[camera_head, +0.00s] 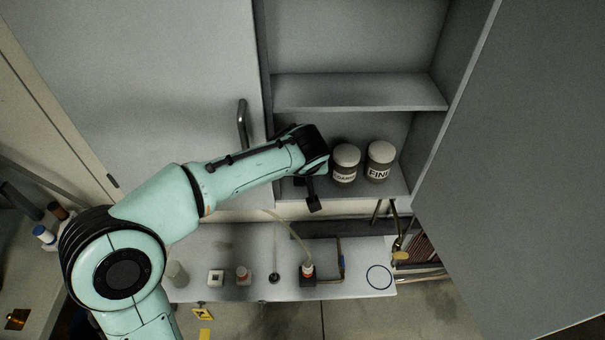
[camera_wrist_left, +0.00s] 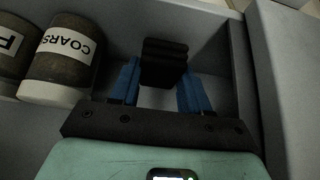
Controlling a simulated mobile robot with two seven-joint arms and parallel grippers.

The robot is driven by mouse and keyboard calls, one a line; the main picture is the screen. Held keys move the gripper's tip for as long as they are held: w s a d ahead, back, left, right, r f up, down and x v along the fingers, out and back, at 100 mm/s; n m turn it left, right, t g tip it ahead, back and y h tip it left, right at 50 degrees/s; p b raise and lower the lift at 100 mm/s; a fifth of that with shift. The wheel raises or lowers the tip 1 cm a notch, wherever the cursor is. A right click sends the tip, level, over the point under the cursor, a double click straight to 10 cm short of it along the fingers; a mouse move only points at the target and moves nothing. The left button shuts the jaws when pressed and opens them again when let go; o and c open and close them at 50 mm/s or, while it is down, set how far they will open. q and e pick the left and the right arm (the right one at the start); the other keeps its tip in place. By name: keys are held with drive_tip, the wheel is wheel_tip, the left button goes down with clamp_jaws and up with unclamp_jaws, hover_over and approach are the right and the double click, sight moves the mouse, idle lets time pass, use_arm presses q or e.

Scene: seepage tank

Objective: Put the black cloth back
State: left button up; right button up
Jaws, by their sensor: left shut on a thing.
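The folded black cloth (camera_wrist_left: 163,62) is between the blue fingertips of my left gripper (camera_wrist_left: 157,82) in the left wrist view. The gripper is shut on it. In the head view my left gripper (camera_head: 312,180) reaches into the lower shelf (camera_head: 392,188) of the open cabinet, at its left side. The cloth cannot be made out clearly there, as the dark gripper hides it. I cannot tell whether the cloth touches the shelf. My right gripper is not in view.
The COARSE jar (camera_head: 345,164) and the FINE jar (camera_head: 379,161) stand just right of the gripper. The open cabinet door (camera_head: 520,160) is at the right. Below, a bench (camera_head: 350,285) carries small fittings and a tube. The upper shelf (camera_head: 360,92) is bare.

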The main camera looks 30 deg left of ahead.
use_arm(q)
drive_tip(key=shift+f, duration=0.9)
drive_tip(key=shift+w+a+f, duration=0.15)
drive_tip(key=shift+f, duration=0.05)
drive_tip(key=shift+f, duration=0.2)
drive_tip(key=o, duration=0.9)
drive_tip(key=shift+r, duration=0.2)
drive_tip(key=v, duration=1.2)
